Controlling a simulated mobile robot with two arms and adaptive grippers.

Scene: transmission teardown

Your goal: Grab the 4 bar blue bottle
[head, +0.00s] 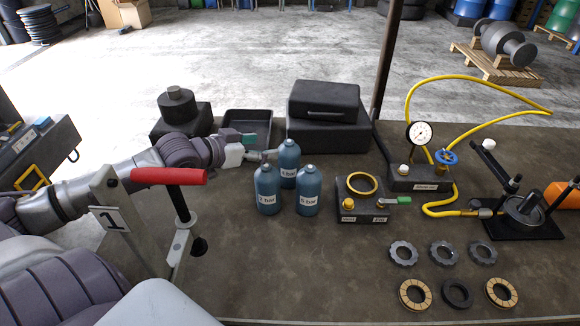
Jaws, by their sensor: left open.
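Three blue bottles with white pressure labels stand upright in a cluster on the dark table. The rear bottle (289,160) has a small label that is hard to read and may say 4 bar. The front left bottle (267,185) has a label whose number I cannot read surely. The front right bottle (308,190) seems to read 6 bar. My left gripper (262,148) is open, just left of the rear bottle and behind the front left one. It holds nothing, and I cannot tell whether it touches a bottle. My right gripper is out of view.
Behind are a black tray (262,117) and a black case (324,102). A valve block (362,205) stands right of the bottles. The table in front of them is clear.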

